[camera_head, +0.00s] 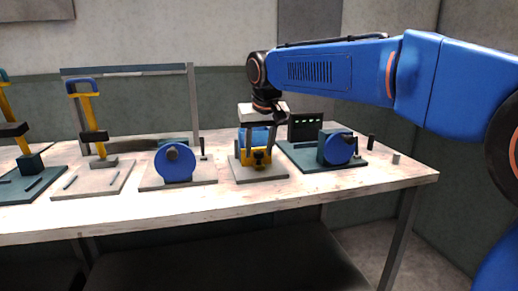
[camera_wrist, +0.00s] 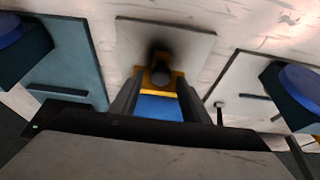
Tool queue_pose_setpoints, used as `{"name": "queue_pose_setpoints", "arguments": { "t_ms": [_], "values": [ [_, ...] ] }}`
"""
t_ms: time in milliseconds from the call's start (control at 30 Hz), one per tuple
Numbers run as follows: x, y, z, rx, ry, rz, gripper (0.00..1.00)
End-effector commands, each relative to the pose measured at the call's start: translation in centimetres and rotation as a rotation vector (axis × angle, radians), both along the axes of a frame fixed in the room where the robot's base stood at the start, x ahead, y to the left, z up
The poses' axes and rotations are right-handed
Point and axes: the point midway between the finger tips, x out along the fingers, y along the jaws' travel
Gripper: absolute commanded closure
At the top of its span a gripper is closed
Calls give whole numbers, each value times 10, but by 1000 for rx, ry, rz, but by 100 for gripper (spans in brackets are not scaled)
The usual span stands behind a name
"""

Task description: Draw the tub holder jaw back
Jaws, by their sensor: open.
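What looks like the tub holder is a small fixture with a yellow jaw (camera_head: 258,161) and a blue part behind it, on a square grey plate (camera_head: 270,175) on the bench. My gripper (camera_head: 259,146) is directly over this fixture, pointing down. In the wrist view its open fingers (camera_wrist: 159,80) stand on either side of the yellow jaw and knob. Whether they touch it I cannot tell.
To the left a blue round device (camera_head: 175,165) stands on its own plate, with yellow-handled presses (camera_head: 88,110) further left. The bench's front strip is clear.

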Motion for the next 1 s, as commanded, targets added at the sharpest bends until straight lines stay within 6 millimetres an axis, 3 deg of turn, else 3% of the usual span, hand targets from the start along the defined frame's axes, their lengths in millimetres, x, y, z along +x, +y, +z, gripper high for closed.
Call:
{"name": "queue_pose_setpoints", "arguments": {
  "t_ms": [167,800,1000],
  "values": [
    [-6,-1,16,1,-2,0,58],
    [-51,-14,130,2,-4,0,58],
    [-60,-17,152,1,-2,0,58]
  ]
}}
